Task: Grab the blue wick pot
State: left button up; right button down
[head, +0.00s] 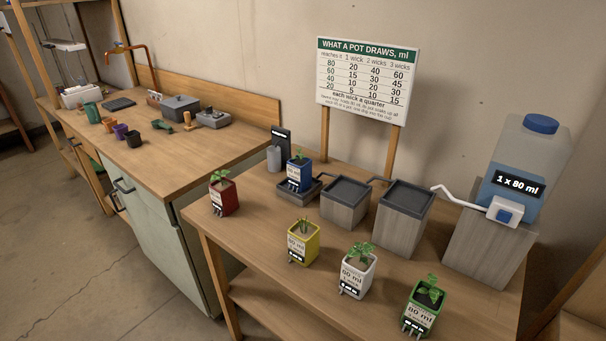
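The blue wick pot (299,175) holds a small green plant and has a white label on its front. It stands upright on a low dark grey tray (288,196) at the back left of the near wooden table. A grey post with a cylinder stands just behind it to the left. Neither of my grippers shows in the head view.
Red (223,196), yellow (302,242), white (357,270) and green (422,305) pots stand along the table's front. Grey blocks (345,203) with dark tops and a water bottle (530,165) stand to the right. A chart sign (367,78) rises behind.

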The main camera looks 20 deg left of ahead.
aim_at(299, 167)
jog(key=i+j, duration=0.1)
jog(key=j, duration=0.5)
jog(key=i+j, duration=0.1)
jog(key=j, duration=1.15)
jog(key=i+j, duration=0.15)
jog(key=j, duration=0.5)
